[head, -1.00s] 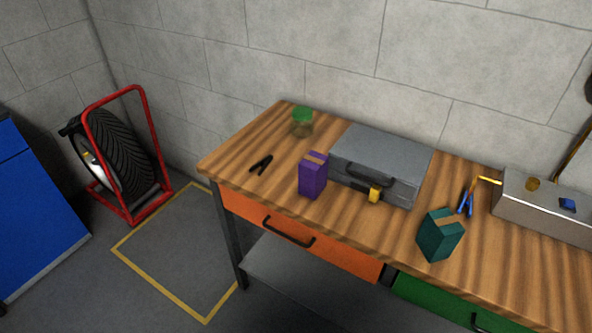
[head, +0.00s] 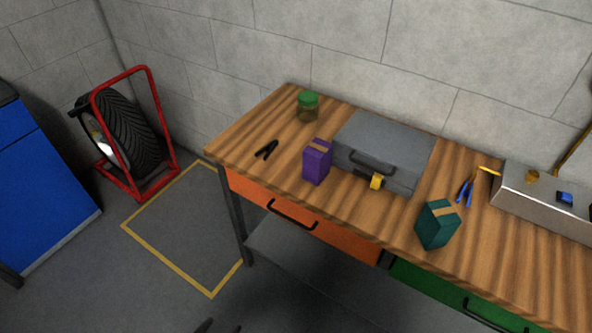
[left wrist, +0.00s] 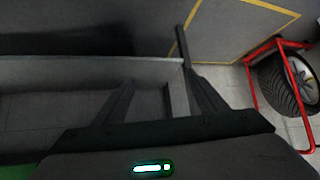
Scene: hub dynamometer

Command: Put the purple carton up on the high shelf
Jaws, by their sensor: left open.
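The purple carton (head: 317,162) stands upright on the wooden workbench (head: 230,150), just left of the grey metal case. My left gripper (head: 218,327) shows only as dark fingertips at the bottom edge of the head view, well below and in front of the carton. In the left wrist view the left gripper (left wrist: 160,78) is open and empty, with the floor and the bench's lower structure beyond it. The carton does not show in the wrist view. No high shelf shows in either view. My right gripper is not in view.
On the bench are a green-lidded jar (head: 307,107), black pliers (head: 266,150), the grey case (head: 385,150), a yellow tape measure (head: 376,181), a teal carton (head: 437,225) and blue pliers (head: 465,192). A red tyre rack (head: 150,110) and blue cabinet (head: 40,190) stand left.

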